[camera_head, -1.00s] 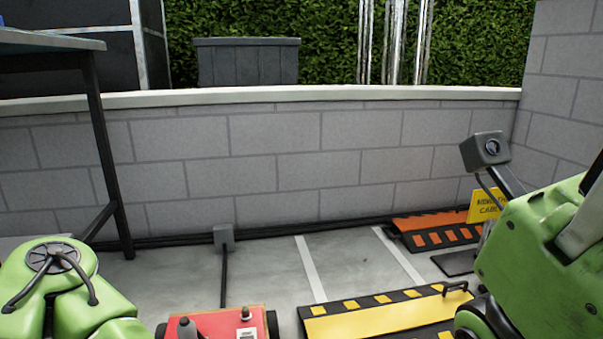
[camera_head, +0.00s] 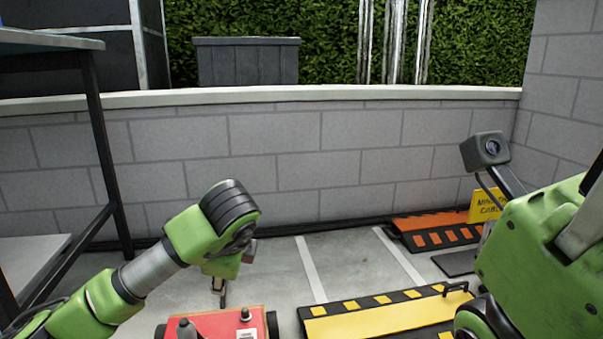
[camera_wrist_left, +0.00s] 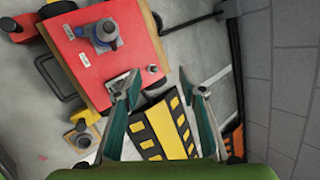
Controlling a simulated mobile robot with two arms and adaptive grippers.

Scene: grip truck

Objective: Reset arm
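My left gripper (camera_head: 221,291) hangs down over the far side of a red wheeled truck (camera_head: 215,322) in the head view; its arm reaches in from the lower left. In the left wrist view, the two fingers of this gripper (camera_wrist_left: 158,76) are spread apart with nothing between them. The red truck (camera_wrist_left: 75,47) lies at the upper left there, with a grey knob-like part (camera_wrist_left: 104,33) on its top. I cannot tell whether a finger touches the truck. My right arm fills the right edge of the head view; its gripper is not in view.
A yellow-black cable ramp (camera_head: 385,318) lies right of the truck, and an orange-black one (camera_head: 437,230) near the wall beside a yellow sign (camera_head: 485,206). A grey block wall (camera_head: 290,170) closes the back. A dark-legged table (camera_head: 107,160) stands left. Striped floor lies between.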

